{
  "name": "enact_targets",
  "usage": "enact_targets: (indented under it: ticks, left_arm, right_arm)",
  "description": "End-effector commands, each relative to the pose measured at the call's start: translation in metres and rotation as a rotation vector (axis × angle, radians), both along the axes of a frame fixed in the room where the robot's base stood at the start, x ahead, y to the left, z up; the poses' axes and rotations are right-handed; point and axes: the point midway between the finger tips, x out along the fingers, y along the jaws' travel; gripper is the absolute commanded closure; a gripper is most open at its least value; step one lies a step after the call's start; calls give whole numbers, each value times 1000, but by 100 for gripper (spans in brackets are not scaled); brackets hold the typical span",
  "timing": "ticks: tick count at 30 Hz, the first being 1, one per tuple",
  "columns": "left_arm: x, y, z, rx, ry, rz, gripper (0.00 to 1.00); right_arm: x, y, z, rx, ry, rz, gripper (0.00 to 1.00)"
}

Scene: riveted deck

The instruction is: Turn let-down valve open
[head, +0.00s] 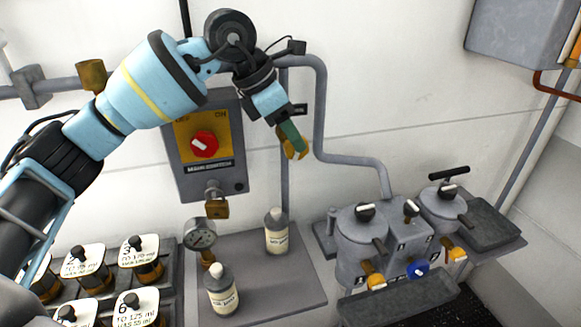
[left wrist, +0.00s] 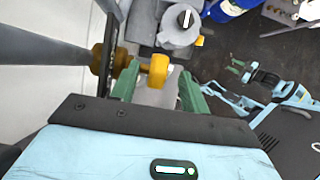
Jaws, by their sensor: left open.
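A yellow valve handle (head: 301,150) sits on a brass fitting on the thin vertical pipe, right of the main switch box. I take it for the let-down valve; the small label by it is unreadable. In the left wrist view the yellow handle (left wrist: 158,70) shows with its brass stem on the left. My left gripper (head: 289,138) is at the handle, its green fingers open on either side of it. Whether they touch it I cannot tell. My right gripper (left wrist: 238,69) appears small in the left wrist view, away from the valve.
A main switch box (head: 211,183) with a red knob hangs on the wall. Below stand two white bottles (head: 277,232), a pressure gauge (head: 200,234) and several labelled jars (head: 141,258). A grey twin-pot unit (head: 398,236) stands at right. The thick grey pipe (head: 319,110) runs close beside the valve.

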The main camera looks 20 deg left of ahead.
Motion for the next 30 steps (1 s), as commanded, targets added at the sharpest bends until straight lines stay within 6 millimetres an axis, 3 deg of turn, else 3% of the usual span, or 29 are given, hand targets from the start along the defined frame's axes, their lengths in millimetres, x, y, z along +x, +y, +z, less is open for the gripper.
enact_targets:
  ticks: [6,8,11,16,19,20,21,30]
  left_arm:
    - [-38,-12,5,1,0,-7,54]
    - [-50,-16,6,1,2,-9,45]
    - [-69,-22,8,3,3,-9,21]
    - [-102,-33,12,5,0,-12,18]
    - [-121,-39,16,3,-5,-13,18]
    - [-126,-41,17,2,-5,-13,26]
    - [-132,-42,18,2,-6,-11,55]
    - [-153,-48,16,1,0,-2,55]
  right_arm:
    - [0,0,1,1,-1,1,64]
    - [1,1,2,1,-3,1,64]
    - [3,1,4,1,-8,1,64]
    - [4,1,6,2,-13,1,64]
    - [6,1,7,1,-17,0,64]
    - [7,1,7,2,-19,0,64]
    - [10,1,9,2,-27,0,64]
    - [-5,0,0,0,7,0,64]
